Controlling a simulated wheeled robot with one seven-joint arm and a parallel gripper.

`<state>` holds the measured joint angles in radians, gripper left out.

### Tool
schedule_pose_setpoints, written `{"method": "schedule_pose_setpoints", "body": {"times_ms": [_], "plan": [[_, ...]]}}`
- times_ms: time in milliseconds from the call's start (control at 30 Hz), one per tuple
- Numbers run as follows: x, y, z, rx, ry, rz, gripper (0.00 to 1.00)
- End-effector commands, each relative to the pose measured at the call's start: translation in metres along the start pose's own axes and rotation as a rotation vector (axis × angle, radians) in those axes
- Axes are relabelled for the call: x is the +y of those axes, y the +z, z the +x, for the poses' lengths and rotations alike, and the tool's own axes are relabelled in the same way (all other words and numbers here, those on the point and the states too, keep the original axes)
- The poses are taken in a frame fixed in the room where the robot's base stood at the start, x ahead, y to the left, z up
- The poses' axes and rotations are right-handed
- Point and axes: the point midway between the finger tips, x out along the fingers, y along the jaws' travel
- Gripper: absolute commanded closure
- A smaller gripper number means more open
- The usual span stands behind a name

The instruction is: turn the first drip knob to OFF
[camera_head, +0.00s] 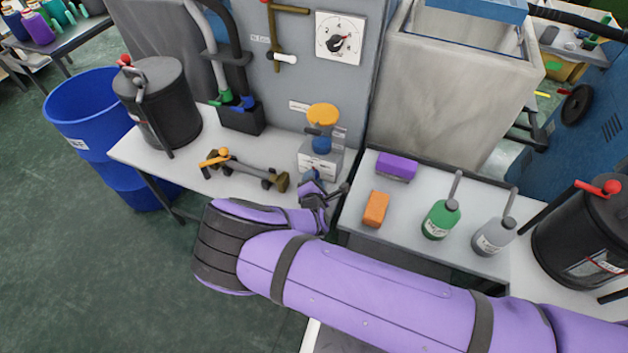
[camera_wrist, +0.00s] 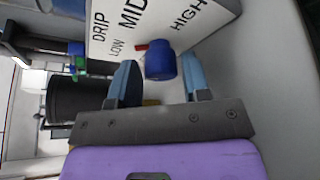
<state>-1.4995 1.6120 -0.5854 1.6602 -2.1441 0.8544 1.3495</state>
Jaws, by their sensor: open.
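The drip knob (camera_wrist: 160,62) is a blue cylinder with a red pointer, on a white panel (camera_wrist: 112,28) marked DRIP, LOW, MID and HIGH in the wrist view. The pointer lies on the LOW and MID side; no OFF mark is visible. My gripper (camera_wrist: 158,70) is open, with one light-blue finger on either side of the knob; I cannot tell whether they touch it. In the head view my gripper (camera_head: 313,184) is just in front of a pale box (camera_head: 318,163) on the bench. There I cannot clearly make out the knob's pointer.
An orange disc (camera_head: 322,114) stands above the box. A brass-coloured pipe fitting (camera_head: 245,173) lies left of it. A purple block (camera_head: 396,166), an orange block (camera_head: 376,209), a green bottle (camera_head: 439,220) and a grey bottle (camera_head: 492,237) stand on the right table.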

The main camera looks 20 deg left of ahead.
Motion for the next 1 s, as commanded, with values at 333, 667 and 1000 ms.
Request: {"method": "schedule_pose_setpoints", "body": {"times_ms": [333,667,1000], "plan": [[-0.0002,-0.0001,0.0015,0.000,-0.001,0.000,0.68],[0.0001,-0.0001,0.0014,0.001,-0.005,-0.009,0.91],[0.0023,0.0005,0.0019,0.005,-0.070,-0.141,0.91]]}}
